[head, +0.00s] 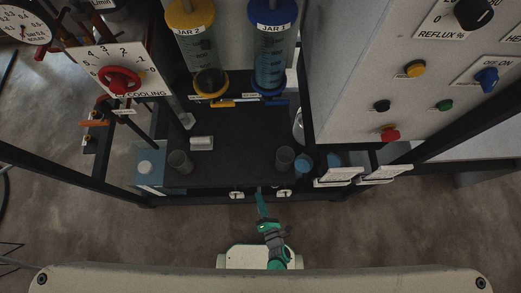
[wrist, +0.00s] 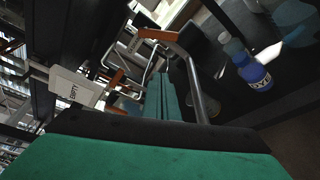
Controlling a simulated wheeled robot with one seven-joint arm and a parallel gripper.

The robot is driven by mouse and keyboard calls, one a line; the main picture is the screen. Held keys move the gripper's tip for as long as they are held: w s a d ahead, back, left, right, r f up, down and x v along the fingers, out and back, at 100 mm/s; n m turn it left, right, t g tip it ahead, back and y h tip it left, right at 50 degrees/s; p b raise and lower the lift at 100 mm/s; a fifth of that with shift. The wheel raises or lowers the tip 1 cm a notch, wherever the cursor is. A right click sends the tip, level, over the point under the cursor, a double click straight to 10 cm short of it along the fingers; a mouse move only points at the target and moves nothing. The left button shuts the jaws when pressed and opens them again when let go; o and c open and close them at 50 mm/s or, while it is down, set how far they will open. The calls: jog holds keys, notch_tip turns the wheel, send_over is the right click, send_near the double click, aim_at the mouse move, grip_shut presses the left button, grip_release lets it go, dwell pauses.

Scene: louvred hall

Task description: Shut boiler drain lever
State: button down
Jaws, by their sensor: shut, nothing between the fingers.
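An orange lever (head: 95,123) sits on the pipework at the left of the rig in the head view, beside a small label too small to read. It lies across its pipe, pointing left. I cannot read a label naming it as the boiler drain lever. My gripper (head: 260,194) is at the front middle edge of the dark bench, well to the right of that lever, and touches no lever that I can see. In the wrist view its green fingers (wrist: 168,88) are together and empty. An orange part (wrist: 157,35) shows beyond them; I cannot tell which fitting it is.
A yellow lever (head: 224,104) and a blue lever (head: 275,102) sit under the two jars. Beakers (head: 285,157) stand on the bench (head: 235,150). A blue DYE bottle (wrist: 256,76) and an EMPTY tag (wrist: 74,88) show in the wrist view. Black frame posts (head: 305,85) flank the bench.

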jog(key=w, duration=0.9)
jog(key=shift+w+a, duration=0.25)
jog(key=shift+a, duration=0.1)
jog(key=shift+d+r, duration=0.2)
jog(key=shift+d, duration=0.2)
